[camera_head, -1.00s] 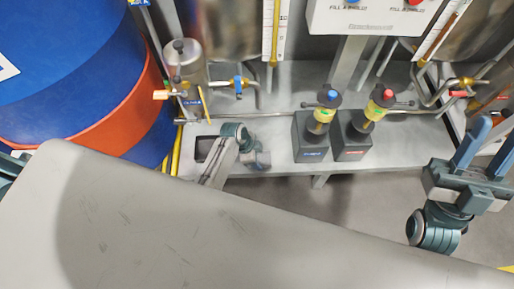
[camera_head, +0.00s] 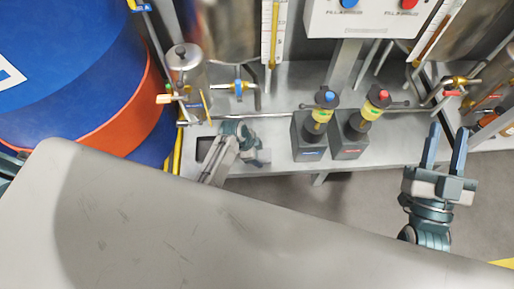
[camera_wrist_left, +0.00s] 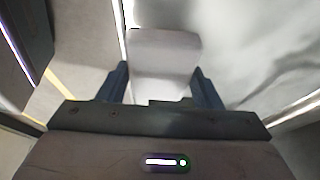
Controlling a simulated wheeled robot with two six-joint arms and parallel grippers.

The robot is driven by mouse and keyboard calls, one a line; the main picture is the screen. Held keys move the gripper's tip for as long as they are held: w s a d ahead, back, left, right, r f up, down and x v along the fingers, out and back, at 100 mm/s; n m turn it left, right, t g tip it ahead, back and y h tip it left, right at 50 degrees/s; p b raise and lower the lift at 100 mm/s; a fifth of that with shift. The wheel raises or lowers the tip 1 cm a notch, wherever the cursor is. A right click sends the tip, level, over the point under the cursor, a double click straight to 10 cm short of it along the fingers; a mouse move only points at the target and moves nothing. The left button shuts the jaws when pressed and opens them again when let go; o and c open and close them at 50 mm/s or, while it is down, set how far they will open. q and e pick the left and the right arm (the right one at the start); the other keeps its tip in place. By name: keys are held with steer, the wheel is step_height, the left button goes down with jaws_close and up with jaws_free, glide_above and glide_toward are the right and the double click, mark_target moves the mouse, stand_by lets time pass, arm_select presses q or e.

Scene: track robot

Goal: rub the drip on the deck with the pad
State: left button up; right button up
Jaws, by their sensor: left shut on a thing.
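My left gripper (camera_wrist_left: 161,84) is shut on a pale, block-like pad (camera_wrist_left: 165,50), which fills the space between its two dark fingers in the left wrist view. In the head view the left gripper (camera_head: 250,150) is small and partly covered by its own arm, low over the grey metal deck (camera_head: 280,158). The pad is hard to make out there, and I cannot tell whether it touches the deck. I cannot pick out the drip for certain; dark streaks on the grey surface in the wrist view may be shadows. My right gripper (camera_head: 448,135) is open and empty, off the deck's right front.
Two dark boxes, with a blue-topped valve (camera_head: 322,113) and a red-topped valve (camera_head: 370,108), stand right of the left gripper. A small metal canister (camera_head: 186,68) and pipes are behind. A blue drum (camera_head: 75,65) with an orange band is at left.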

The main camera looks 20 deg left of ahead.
arm_select(q)
steer(key=shift+r+p, duration=0.3)
steer(key=shift+r, duration=0.25)
steer(key=shift+r+p, duration=0.35)
steer(key=shift+p, duration=0.2)
steer(key=shift+r, duration=0.2)
steer(key=shift+r+p, duration=0.5)
steer(key=shift+p, duration=0.2)
steer(key=shift+r, duration=0.25)
steer(key=shift+r+p, duration=0.25)
steer(key=shift+p, duration=0.25)
arm_select(e)
steer(key=s+f+g, duration=0.3)
steer(key=f+g, duration=0.1)
steer(key=f, duration=0.3)
steer(key=s+a+f+g, duration=0.1)
steer(key=s+f+g, duration=0.2)
steer(key=f+g, duration=0.2)
steer(key=s+a+f+m+g, duration=0.1)
steer(key=s+f+g, duration=0.3)
steer(key=f, duration=0.4)
steer(key=shift+a+f+g, duration=0.25)
steer(key=shift+f+g, duration=0.1)
steer(key=shift+g, duration=0.15)
